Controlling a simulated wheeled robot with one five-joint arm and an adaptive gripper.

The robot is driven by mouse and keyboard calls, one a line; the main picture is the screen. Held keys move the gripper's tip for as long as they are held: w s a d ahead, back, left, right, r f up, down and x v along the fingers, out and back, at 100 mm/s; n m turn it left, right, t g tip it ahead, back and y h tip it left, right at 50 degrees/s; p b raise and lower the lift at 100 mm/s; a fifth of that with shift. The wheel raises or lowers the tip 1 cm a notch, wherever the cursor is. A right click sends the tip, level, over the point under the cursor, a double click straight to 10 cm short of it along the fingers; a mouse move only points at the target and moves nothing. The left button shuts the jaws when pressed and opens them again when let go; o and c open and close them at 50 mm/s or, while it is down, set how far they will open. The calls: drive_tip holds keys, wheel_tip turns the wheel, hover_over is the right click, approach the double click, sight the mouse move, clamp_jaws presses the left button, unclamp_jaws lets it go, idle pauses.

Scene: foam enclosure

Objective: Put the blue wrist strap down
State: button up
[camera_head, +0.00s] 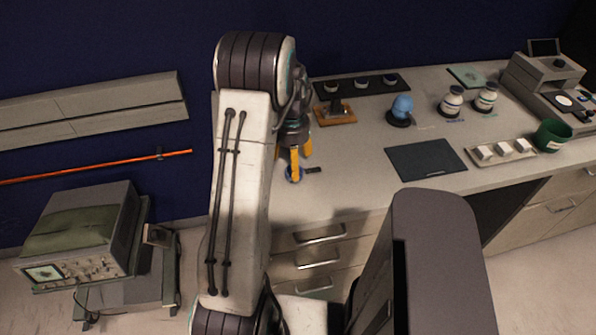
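My gripper (299,162) points down over the left end of the grey counter, with its yellow-orange fingers showing below my arm. The blue wrist strap (289,176) is a small blue loop at the tip of the nearer finger, partly covered by that finger. A short dark piece (313,170) sticks out to its right and looks to be part of the strap. I cannot tell whether the fingers are closed on the strap or whether it touches the counter.
On the counter (350,190) are a dark mat (426,160), a wooden stand (336,112), a blue rounded object (401,107), two white jars (451,101), a tray of white blocks (499,153) and a green cup (551,136). Bare counter lies right of my gripper.

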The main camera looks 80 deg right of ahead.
sight(288, 168)
drive_tip(key=shift+s+d+f+p, duration=0.15)
drive_tip(key=shift+f+p, duration=0.2)
drive_tip(key=shift+f, duration=0.9)
drive_tip(key=shift+d+f+p, duration=0.15)
drive_tip(key=shift+f+p, duration=0.15)
drive_tip(key=shift+f, duration=0.95)
drive_tip(key=c, duration=1.1)
drive_tip(key=shift+c, duration=0.2)
drive_tip(key=shift+r, duration=0.15)
